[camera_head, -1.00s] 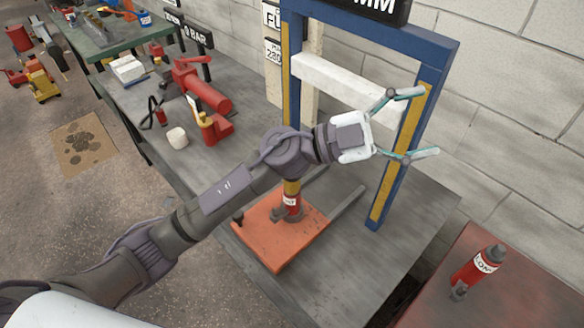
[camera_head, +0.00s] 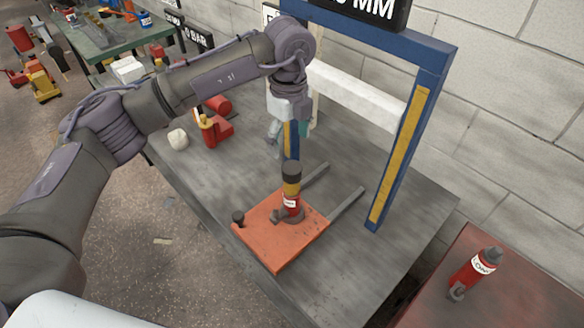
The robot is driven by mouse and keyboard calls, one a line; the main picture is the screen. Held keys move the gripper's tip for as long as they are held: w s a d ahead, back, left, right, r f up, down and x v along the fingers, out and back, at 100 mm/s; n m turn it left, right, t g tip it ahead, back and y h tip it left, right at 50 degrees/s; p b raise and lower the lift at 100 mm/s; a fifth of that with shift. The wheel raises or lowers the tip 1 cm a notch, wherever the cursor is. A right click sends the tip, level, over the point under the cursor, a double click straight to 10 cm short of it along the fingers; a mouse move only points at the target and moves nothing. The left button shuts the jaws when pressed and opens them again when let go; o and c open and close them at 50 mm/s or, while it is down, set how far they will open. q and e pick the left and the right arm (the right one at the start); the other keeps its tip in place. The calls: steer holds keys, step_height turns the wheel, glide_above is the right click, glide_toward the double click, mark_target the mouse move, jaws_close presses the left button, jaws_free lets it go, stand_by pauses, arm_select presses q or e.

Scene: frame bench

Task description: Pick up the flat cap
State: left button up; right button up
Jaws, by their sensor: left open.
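A small red cylinder (camera_head: 291,204) with a white label and a yellow upper band stands upright on an orange plate (camera_head: 262,232). A dark, flat-topped cap (camera_head: 291,171) sits on top of it; I take this to be the flat cap. My left gripper (camera_head: 289,136) points down, open and empty, above and behind the cap in the picture. Its fingers are partly seen against the blue frame post, and I see no contact with the cap. My right gripper is out of view.
A blue press frame (camera_head: 420,110) with a white crossbar (camera_head: 352,95) stands behind and to the right on the grey bench (camera_head: 350,262). A red tool (camera_head: 214,128) and a pale lump (camera_head: 177,139) lie left. Another red cylinder (camera_head: 473,272) stands on the red surface at right.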

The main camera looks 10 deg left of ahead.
arm_select(q)
glide_above(292, 167)
steer(key=f, duration=0.4)
steer(key=shift+s+a+p, duration=0.15)
steer(key=shift+a+p, duration=0.1)
steer(key=shift+p, duration=0.15)
steer(key=shift+d+f, duration=0.1)
steer(key=shift+f, duration=0.25)
step_height(292, 167, down, 4)
steer(key=shift+d+r+p, duration=0.15)
steer(key=shift+p, duration=1)
steer(key=shift+f, duration=0.5)
steer(key=c, duration=1.3)
